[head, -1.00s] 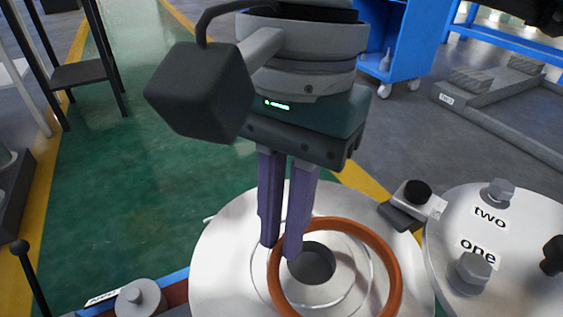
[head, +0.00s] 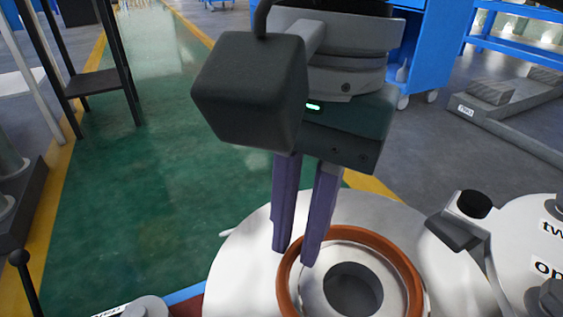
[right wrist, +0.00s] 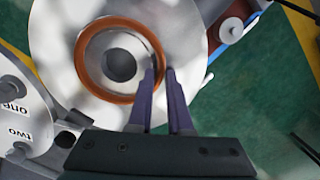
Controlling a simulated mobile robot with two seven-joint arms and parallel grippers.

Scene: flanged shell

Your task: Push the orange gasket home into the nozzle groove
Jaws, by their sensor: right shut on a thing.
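The orange gasket (head: 397,252) is a ring around the dark central bore (head: 353,290) of the white round nozzle flange (head: 240,265). It looks roughly centred on the bore; it also shows in the right wrist view (right wrist: 84,77). My right gripper (head: 296,257) comes down from above, its two purple fingers on either side of the ring's left part, shut on it. In the right wrist view the fingertips (right wrist: 161,72) straddle the ring's right side. The groove is not clearly visible, and I cannot tell whether the gasket sits in it. My left gripper is not in view.
A white disc (head: 510,225) with labels and bolts lies to the right, with a black-knobbed clamp (head: 462,222) between it and the flange. A black stand (head: 95,82) and a blue cart (head: 435,55) stand behind. Green floor (head: 150,170) is open at left.

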